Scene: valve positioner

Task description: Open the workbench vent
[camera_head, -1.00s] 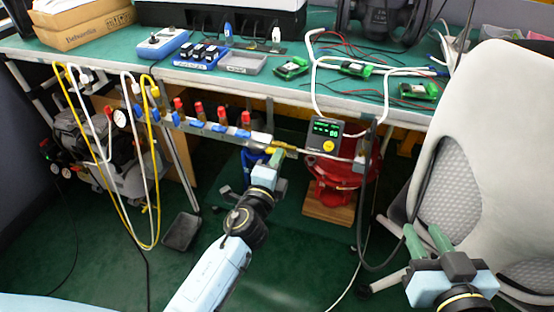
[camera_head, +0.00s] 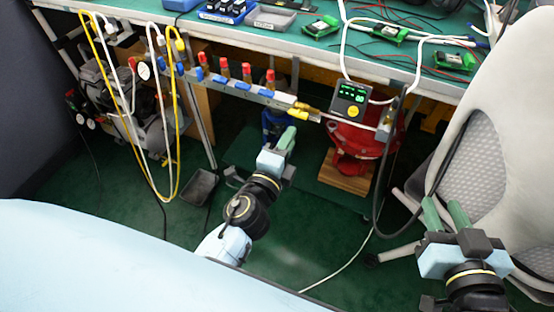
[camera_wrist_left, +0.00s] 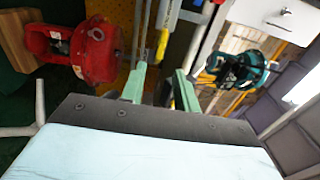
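Under the bench front edge runs a valve manifold (camera_head: 240,90) with several red-topped and blue fittings. At its right end is a brass and yellow-handled valve (camera_head: 298,114); which part is the vent I cannot tell for sure. My left gripper (camera_head: 288,136) is just below and left of that valve, apart from it in the head view. In the left wrist view its green fingers (camera_wrist_left: 160,88) are spread with nothing held between them; yellow and brass parts (camera_wrist_left: 163,44) show beyond. My right gripper (camera_head: 446,210) is open and empty, in front of the chair.
A red device (camera_head: 352,148) stands on a wooden block below a green-lit positioner (camera_head: 349,101). White and yellow hoses (camera_head: 178,120) hang at left. A grey chair (camera_head: 490,130) fills the right. A black cable loops near the chair. Floor around the left arm is mostly clear.

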